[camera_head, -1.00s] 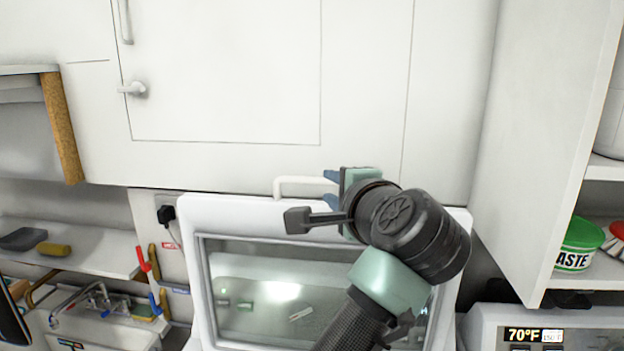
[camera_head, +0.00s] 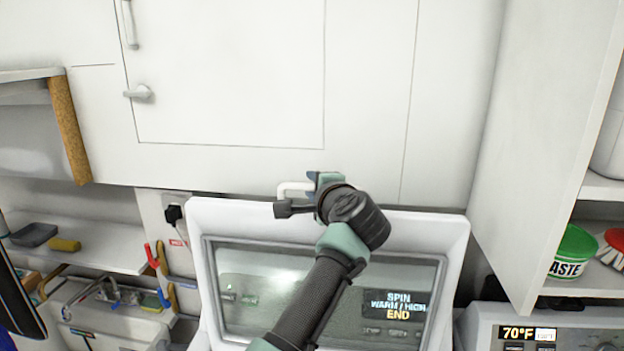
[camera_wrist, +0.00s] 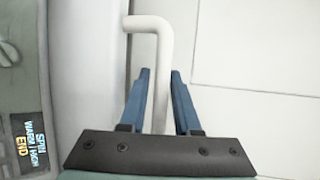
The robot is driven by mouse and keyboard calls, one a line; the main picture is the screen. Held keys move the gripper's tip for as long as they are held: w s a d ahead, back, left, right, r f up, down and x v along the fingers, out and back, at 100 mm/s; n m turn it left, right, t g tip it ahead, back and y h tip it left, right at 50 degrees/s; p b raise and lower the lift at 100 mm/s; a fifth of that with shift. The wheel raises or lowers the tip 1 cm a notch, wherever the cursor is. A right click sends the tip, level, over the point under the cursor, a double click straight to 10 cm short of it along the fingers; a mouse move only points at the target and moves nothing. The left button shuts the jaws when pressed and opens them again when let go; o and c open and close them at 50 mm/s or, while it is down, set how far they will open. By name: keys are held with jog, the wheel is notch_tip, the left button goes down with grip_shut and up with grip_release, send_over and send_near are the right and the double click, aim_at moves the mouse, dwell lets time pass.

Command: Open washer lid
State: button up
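The washer panel (camera_head: 208,222), a white frame around a grey glass window, stands at lower centre in the head view. A white bar handle (camera_head: 290,189) shows at its top edge. The handle also shows in the wrist view (camera_wrist: 160,50), bent at its far end toward the white frame. My gripper (camera_head: 312,180) is at the right part of the handle. In the wrist view its two blue fingers (camera_wrist: 162,82) lie on either side of the handle bar, with narrow gaps visible. My arm covers part of the window.
A white wall with a latched panel (camera_head: 225,75) rises behind. At left are a sink (camera_head: 115,325) and a shelf (camera_head: 85,240). At right are an open white cabinet (camera_head: 540,160) with a green tub (camera_head: 575,245) and a machine showing 70°F (camera_head: 525,333).

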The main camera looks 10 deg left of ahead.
jog(key=shift+w+a+f, duration=0.1)
jog(key=shift+w+a, duration=0.05)
jog(key=shift+w, duration=0.25)
jog(key=shift+c, duration=0.3)
grip_shut()
dwell(1.1)
